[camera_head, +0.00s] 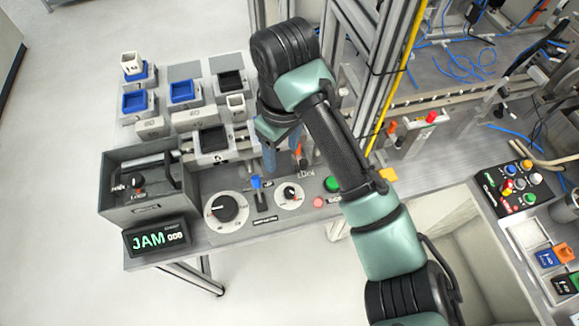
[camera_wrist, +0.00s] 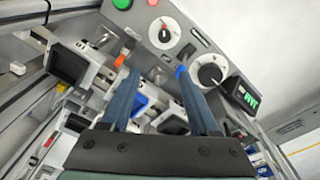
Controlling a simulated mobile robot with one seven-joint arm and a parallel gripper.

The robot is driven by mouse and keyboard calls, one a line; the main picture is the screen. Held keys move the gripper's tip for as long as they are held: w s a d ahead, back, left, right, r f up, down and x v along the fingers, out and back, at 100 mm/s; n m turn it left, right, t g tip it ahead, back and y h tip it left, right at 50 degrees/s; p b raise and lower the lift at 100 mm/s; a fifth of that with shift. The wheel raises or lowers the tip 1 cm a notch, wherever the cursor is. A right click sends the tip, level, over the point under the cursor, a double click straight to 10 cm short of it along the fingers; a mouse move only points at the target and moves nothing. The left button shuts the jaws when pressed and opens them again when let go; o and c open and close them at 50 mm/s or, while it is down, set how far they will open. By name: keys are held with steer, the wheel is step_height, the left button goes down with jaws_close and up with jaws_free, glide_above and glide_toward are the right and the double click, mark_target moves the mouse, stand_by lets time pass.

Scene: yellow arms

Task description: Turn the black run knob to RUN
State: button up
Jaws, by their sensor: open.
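A small black knob (camera_head: 137,182) sits between two short labels on the grey box at the left of the bench; the lettering is too small to read surely. A large black knob (camera_head: 223,208) stands on a white dial and also shows in the wrist view (camera_wrist: 210,73). A smaller black knob (camera_head: 290,192) on another white dial shows in the wrist view too (camera_wrist: 164,35). My gripper (camera_head: 270,165) points down behind the dials, right of the grey box. In the wrist view its two blue fingers (camera_wrist: 159,76) are apart, with nothing held between them.
A display (camera_head: 157,237) reads JAM at the front left. A blue-tipped lever (camera_head: 256,183) and an orange lever (camera_head: 300,154) stand near my gripper. Green (camera_head: 332,184) and red (camera_head: 318,202) buttons lie to the right. Trays with blocks (camera_head: 182,92) fill the back left; a metal frame rises behind my arm.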

mark_target(289, 191)
steer(key=shift+g, duration=0.5)
steer(key=f+b, duration=0.1)
steer(key=f, duration=0.3)
steer(key=s+f+b, duration=0.1)
steer(key=f, duration=0.3)
steer(key=d+f+b, duration=0.1)
steer(key=f, duration=0.3)
steer(key=shift+s+d+f, duration=0.1)
steer(key=shift+s+f, duration=0.05)
steer(key=shift+f, duration=0.2)
jaws_close()
